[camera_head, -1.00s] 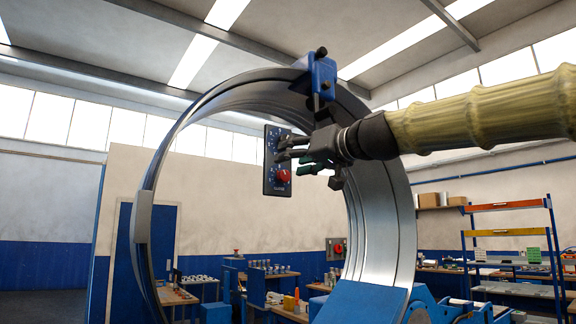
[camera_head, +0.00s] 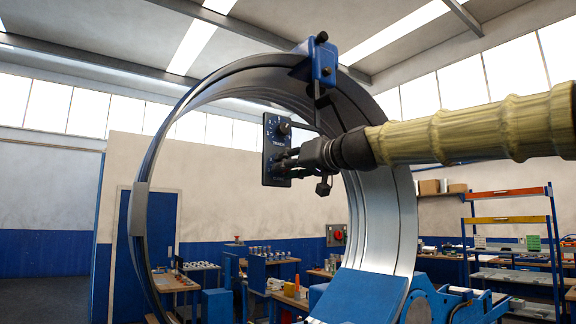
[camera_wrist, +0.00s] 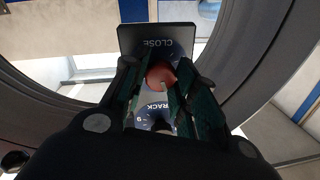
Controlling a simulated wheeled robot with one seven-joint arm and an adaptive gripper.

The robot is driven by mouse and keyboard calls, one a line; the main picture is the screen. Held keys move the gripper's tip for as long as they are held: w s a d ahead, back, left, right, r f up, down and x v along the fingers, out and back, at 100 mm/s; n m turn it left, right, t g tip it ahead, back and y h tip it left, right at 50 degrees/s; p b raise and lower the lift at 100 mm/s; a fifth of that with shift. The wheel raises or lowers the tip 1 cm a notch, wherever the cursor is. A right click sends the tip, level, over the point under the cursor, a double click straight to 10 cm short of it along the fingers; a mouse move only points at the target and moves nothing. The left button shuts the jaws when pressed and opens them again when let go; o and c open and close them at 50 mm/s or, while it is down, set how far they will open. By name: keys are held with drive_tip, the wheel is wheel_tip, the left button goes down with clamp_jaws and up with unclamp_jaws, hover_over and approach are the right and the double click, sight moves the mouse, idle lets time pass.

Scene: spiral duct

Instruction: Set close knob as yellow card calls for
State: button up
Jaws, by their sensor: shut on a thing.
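A dark control panel (camera_head: 269,133) hangs inside the large metal ring. It carries a black upper knob (camera_head: 283,128) and a red lower knob, which my gripper (camera_head: 286,166) hides in the head view. In the wrist view the panel (camera_wrist: 128,38) appears upside down, with CLOSE lettering beside the red knob (camera_wrist: 160,76) and TRACK lettering beyond it. My gripper (camera_wrist: 160,84) has its green-padded fingers on both sides of the red knob and is shut on it. The knob's exact setting cannot be read. I cannot make out a yellow card.
The metal ring (camera_head: 385,190) surrounds the panel, with a blue clamp (camera_head: 322,63) on its top edge. A blue ramp-like support (camera_head: 360,300) stands below. Benches and an orange-topped shelf (camera_head: 508,192) are behind. Open air lies left of the panel.

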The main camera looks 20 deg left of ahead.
idle(0.3)
drive_tip(key=shift+m, duration=0.3)
drive_tip(key=shift+a+f+m+t, duration=0.1)
drive_tip(key=shift+m+t, duration=0.3)
drive_tip(key=shift+m, duration=3.3)
drive_tip(key=shift+d+f+m+t, duration=0.15)
drive_tip(key=shift+m+t, duration=0.25)
drive_tip(key=shift+m, duration=3.3)
drive_tip(key=shift+a+f+m+t, duration=0.15)
drive_tip(key=shift+m+t, duration=0.25)
drive_tip(key=shift+m, duration=3.3)
